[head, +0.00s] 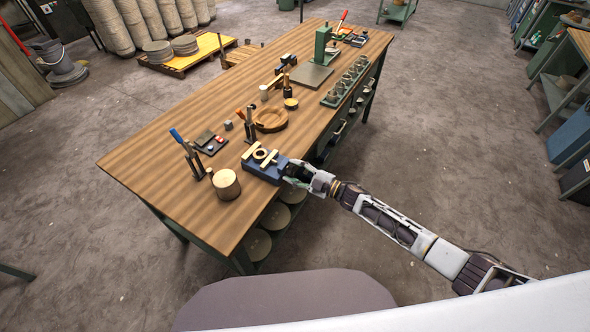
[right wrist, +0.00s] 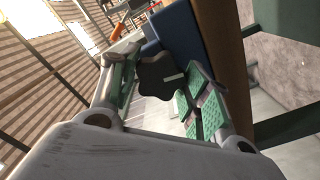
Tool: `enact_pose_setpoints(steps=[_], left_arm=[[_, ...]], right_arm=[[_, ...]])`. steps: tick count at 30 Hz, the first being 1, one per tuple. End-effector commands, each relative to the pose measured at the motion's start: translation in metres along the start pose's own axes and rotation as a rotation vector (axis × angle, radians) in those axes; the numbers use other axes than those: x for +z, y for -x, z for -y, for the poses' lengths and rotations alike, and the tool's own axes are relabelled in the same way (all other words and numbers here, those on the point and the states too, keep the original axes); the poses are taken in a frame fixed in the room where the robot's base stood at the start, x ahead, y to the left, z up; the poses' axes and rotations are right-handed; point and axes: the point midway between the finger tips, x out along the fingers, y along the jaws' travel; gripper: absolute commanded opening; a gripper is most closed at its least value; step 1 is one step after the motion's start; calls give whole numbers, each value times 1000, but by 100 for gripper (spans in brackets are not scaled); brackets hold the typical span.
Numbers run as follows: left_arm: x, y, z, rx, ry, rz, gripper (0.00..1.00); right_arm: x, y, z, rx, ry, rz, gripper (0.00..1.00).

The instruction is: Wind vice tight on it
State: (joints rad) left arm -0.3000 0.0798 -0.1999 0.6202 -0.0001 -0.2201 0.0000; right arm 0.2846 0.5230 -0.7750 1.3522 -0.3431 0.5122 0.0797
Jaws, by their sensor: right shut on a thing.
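A blue vice (head: 262,172) stands at the right-hand edge of the wooden workbench (head: 200,120). Pale wooden jaws show on top of it, with a small round wooden piece (head: 260,153) between them. My right gripper (head: 299,171) is at the side of the vice that faces the bench edge. In the right wrist view, its green-padded fingers (right wrist: 160,88) are on either side of a dark lobed knob (right wrist: 156,76), shut on it. The blue vice body (right wrist: 183,35) is just behind the knob. My left gripper is not in view.
A green press (head: 321,46) stands further back.

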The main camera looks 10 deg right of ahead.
Motion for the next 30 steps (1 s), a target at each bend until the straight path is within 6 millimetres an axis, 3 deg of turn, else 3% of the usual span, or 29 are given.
enact_pose_setpoints(steps=[15, 30], left_arm=[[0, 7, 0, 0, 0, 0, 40], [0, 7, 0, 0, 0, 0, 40]], right_arm=[[1, 1, 1, -1, -436, 4, 23], [2, 1, 1, 0, -560, 4, 24]])
